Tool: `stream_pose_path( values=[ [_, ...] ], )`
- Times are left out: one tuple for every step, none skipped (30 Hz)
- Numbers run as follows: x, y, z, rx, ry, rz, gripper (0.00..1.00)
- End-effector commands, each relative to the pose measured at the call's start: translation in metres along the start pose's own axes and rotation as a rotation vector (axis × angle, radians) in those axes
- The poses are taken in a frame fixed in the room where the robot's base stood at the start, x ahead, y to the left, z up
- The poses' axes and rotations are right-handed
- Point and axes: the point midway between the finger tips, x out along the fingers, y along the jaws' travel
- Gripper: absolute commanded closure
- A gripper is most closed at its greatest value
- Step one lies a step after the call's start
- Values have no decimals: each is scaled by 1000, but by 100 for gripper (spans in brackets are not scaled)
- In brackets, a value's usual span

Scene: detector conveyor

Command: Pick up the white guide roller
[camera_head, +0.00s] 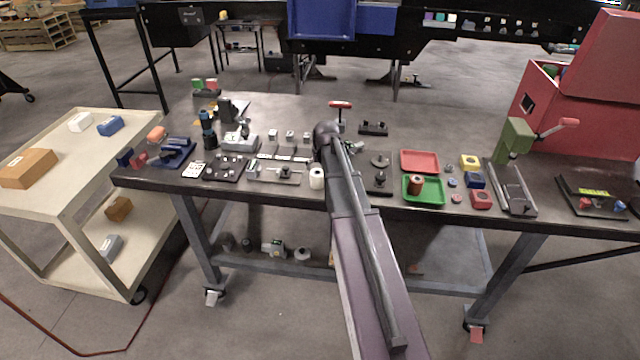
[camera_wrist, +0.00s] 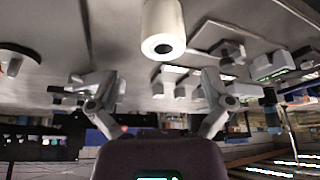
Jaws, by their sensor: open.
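The white guide roller (camera_head: 316,178) stands upright near the front edge of the workbench (camera_head: 400,212), just left of my arm in the head view. It is a short white cylinder. In the wrist view the roller (camera_wrist: 163,22) shows at top centre, with a dark hole in its end face. My gripper (camera_wrist: 158,92) is open and empty there, its two fingers spread left and right. The roller lies beyond the fingertips, roughly centred between them and apart from both. In the head view my arm hides the gripper.
Left of the roller are a metal fixture (camera_head: 283,175) and a dark plate (camera_head: 226,167). To the right are a black part on a stand (camera_head: 379,182), a green tray (camera_head: 436,199) holding a brown spool (camera_head: 415,185), and a red tray (camera_head: 420,153). A cart (camera_head: 75,190) stands left.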

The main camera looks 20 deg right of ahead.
Motion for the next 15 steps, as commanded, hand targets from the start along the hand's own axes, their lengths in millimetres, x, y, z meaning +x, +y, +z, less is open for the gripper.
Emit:
stream_pose_path(
  values=[
    [9, 0, 1, 0, 0, 0, 0],
    [11, 0, 1, 0, 0, 0, 0],
    [14, 0, 1, 0, 0, 0, 0],
    [17, 0, 1, 0, 0, 0, 0],
    [19, 0, 1, 0, 0, 0, 0],
    [23, 0, 1, 0, 0, 0, 0],
    [25, 0, 1, 0, 0, 0, 0],
    [27, 0, 1, 0, 0, 0, 0],
    [30, 0, 1, 0, 0, 0, 0],
    [31, 0, 1, 0, 0, 0, 0],
    [33, 0, 0, 0, 0, 0, 0],
    [34, -1, 0, 0, 0, 0, 0],
    [36, -1, 0, 0, 0, 0, 0],
    [36, -1, 0, -1, 0, 0, 0],
    [37, -1, 0, -1, 0, 0, 0]
  ],
)
